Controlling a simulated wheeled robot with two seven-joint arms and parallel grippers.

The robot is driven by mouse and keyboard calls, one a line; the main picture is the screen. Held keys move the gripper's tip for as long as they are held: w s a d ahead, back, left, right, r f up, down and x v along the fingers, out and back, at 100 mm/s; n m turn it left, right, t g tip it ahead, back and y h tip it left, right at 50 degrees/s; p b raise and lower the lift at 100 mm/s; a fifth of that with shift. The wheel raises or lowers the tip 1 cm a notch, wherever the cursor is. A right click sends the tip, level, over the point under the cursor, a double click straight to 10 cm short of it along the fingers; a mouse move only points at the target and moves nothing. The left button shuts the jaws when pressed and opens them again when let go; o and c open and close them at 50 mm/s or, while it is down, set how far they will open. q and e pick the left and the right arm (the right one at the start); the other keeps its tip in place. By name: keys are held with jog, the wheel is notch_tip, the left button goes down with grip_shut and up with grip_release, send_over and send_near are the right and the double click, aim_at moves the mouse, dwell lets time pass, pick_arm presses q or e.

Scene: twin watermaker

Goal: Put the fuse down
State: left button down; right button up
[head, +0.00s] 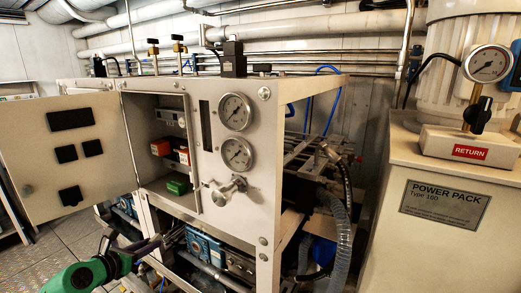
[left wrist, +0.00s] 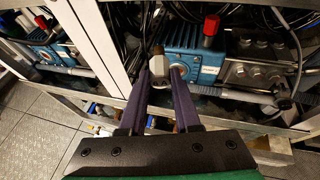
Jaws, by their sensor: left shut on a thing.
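My left gripper (head: 150,243) is low at the front of the white cabinet frame, below the open cabinet door, with its green wrist at the bottom left. In the left wrist view its two purple fingers are shut on a small grey-white piece, the fuse (left wrist: 158,70), held at the fingertips. The fuse is seen in front of a blue pump (left wrist: 205,40) inside the lower frame. I cannot tell whether it touches anything there. In the head view I cannot make out the fuse. My right gripper is not in view.
The cabinet door (head: 65,150) stands open to the left above my arm. Red and green components (head: 177,185) sit inside the cabinet. Gauges (head: 236,112) and a valve are on its front. A power pack (head: 445,220) stands at the right. Tiled floor (left wrist: 30,130) lies clear at the left.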

pick_arm(q)
jog(key=s+d+f, duration=0.9)
jog(key=s+d, duration=0.3)
jog(key=d, duration=0.2)
jog(key=s+d+n+y, duration=0.1)
jog(key=s+n+y, duration=0.1)
jog(key=s, duration=0.8)
jog(key=shift+s+d+n+t+y, duration=0.25)
jog(key=shift+s+n+t+y, duration=0.05)
jog(key=shift+y, duration=0.4)
jog(key=shift+a+f, duration=0.1)
jog(key=shift+f, duration=0.05)
